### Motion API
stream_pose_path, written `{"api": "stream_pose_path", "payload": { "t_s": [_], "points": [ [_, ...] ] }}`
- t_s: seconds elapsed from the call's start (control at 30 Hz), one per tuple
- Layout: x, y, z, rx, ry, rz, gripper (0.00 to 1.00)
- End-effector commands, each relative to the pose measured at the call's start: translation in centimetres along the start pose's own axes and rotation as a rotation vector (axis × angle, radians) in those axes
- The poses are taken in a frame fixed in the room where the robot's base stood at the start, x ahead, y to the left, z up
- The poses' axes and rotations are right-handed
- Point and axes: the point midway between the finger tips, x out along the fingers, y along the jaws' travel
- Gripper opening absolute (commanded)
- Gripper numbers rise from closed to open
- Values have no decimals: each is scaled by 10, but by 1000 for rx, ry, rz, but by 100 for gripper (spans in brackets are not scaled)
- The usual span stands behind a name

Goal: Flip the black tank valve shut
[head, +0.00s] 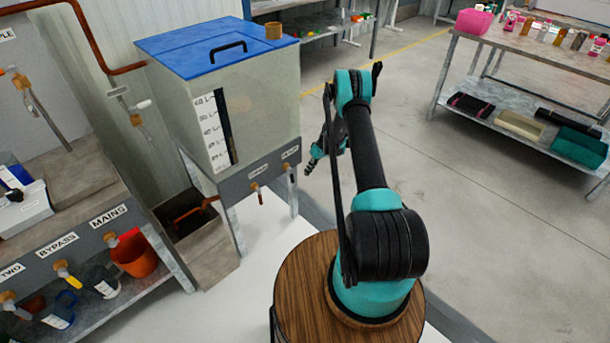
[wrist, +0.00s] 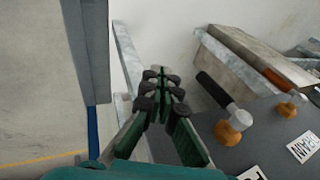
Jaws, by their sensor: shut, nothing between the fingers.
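The black tank valve shows in the wrist view as a black lever (wrist: 212,90) on a brass-coloured body (wrist: 228,132), right of my gripper (wrist: 160,82). Its lever stretches away from the labels on the grey panel. My gripper is shut and empty, its fingertips beside the lever with a gap between. In the head view my gripper (head: 309,168) is just right of the tank (head: 262,100) and its front panel. The valve (head: 287,167) is small there, under the right-hand label, lever hanging down; fine detail is unclear.
A second tank valve with an orange lever (wrist: 279,80) sits beside the black one; it also shows in the head view (head: 259,195). A metal trough (head: 207,240) stands below the tank. A bench with labelled valves (head: 62,268) is at left. Floor at right is open.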

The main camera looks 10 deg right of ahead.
Motion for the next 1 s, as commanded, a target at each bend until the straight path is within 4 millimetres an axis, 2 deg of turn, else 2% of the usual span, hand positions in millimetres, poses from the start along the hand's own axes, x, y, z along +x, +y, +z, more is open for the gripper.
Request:
{"api": "stream_pose_path", "payload": {
  "t_s": [0.2,0.4,0.6,1.0],
  "points": [
    [-21,35,4,1,1,0,0],
    [-36,59,7,0,1,0,0],
    [-41,68,8,-1,0,0,0],
    [-41,69,8,-1,0,0,0]
  ]
}}
